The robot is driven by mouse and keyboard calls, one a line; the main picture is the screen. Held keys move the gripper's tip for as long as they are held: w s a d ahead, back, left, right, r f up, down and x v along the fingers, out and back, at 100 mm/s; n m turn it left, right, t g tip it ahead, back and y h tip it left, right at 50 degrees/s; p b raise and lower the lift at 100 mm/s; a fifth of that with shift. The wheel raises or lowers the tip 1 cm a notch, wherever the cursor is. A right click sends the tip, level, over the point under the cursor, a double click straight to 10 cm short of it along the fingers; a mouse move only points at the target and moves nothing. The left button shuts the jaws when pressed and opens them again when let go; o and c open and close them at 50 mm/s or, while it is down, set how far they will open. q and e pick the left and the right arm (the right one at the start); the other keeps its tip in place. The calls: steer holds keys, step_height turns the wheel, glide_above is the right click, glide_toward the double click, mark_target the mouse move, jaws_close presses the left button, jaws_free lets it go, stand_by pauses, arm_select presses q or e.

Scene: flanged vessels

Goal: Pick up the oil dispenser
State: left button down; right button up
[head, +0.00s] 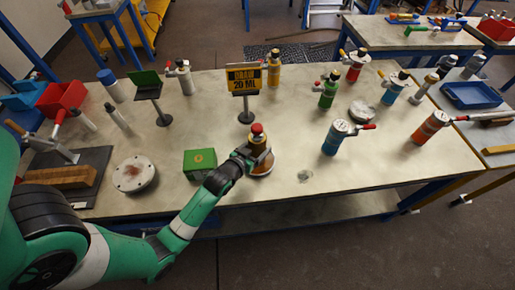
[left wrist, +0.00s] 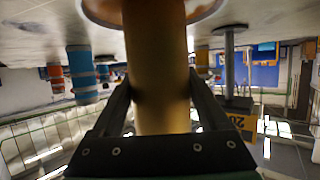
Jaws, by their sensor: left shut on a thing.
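A brass-brown vessel with a red cap (head: 257,130), which I take for the oil dispenser, stands upright near the table's front edge. Its lower part flares onto a wide round base (head: 262,166). My left gripper (head: 244,155) reaches it from the left and is shut on its body. In the left wrist view the brass cylinder (left wrist: 155,50) fills the gap between the fingers of my left gripper (left wrist: 158,92). I cannot tell whether the base is clear of the table. My right gripper is not in view.
A green box (head: 200,162) and a white flanged disc (head: 134,174) lie to the left. A yellow "DRAW 20 ML" sign (head: 244,79) stands behind. A blue vessel (head: 335,138) and an orange one (head: 430,127) stand to the right. The table's front edge is close.

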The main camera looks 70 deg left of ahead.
arm_select(q)
step_height(320, 180, up, 4)
steer(key=shift+s+f+p, duration=0.15)
steer(key=shift+f+p, duration=0.05)
steer(key=shift+p, duration=0.55)
steer(key=s+r+p, duration=0.2)
steer(key=r, duration=0.1)
steer(key=s+r, duration=0.1)
steer(key=shift+s+d+r+p, duration=0.3)
steer(key=shift+s+d+p, duration=0.05)
steer(key=shift+p, duration=0.05)
steer(key=p, duration=0.2)
glide_toward(250, 136)
steer(key=s+r, duration=0.1)
steer(key=s+a+r, duration=0.1)
steer(key=s, duration=0.1)
steer(key=shift+s+a, duration=0.1)
steer(key=shift+s, duration=0.25)
